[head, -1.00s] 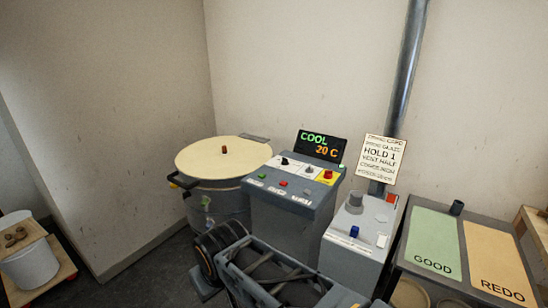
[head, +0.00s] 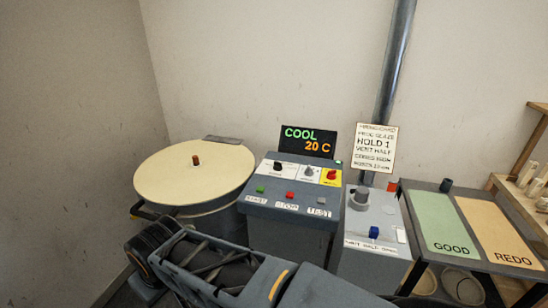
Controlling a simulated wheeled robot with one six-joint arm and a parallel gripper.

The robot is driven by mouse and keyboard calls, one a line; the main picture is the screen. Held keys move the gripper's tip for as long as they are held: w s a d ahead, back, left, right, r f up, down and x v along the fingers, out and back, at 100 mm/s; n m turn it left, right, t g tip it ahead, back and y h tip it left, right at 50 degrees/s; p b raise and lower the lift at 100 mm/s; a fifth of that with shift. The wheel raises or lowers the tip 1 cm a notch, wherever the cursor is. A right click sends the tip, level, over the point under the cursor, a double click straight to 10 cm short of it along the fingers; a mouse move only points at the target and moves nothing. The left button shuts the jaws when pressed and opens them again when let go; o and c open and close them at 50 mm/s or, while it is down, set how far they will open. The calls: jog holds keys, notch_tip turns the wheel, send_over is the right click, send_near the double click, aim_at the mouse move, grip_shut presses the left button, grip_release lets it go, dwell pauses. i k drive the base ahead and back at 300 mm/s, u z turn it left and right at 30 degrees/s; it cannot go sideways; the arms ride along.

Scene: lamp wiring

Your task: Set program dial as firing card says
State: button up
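The firing card (head: 375,148) stands upright at the back; I read "HOLD 1" and "VENT HALF" on it, while its smaller lines are too small to read surely. The kiln control box (head: 290,225) has a row of three knobs on top: a black knob (head: 278,167) on white, a grey knob (head: 309,171) on white and a red knob (head: 331,175) on yellow. I cannot tell which is the program dial or where each points. The display (head: 308,141) above reads "COOL" and "20 C". My arm shows at the bottom, but my gripper's fingers are not visible.
The round kiln (head: 195,178) with a cream lid stands left of the control box. A grey box (head: 375,232) with a grey knob and a blue knob stands right of it. Further right is a table with GOOD (head: 443,224) and REDO (head: 500,232) mats.

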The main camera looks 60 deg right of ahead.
aim_at(277, 167)
jog(key=z, duration=0.5)
jog(key=i, duration=0.75)
jog(key=z, duration=1.2)
jog(key=i, duration=0.45)
jog(key=z, duration=0.4)
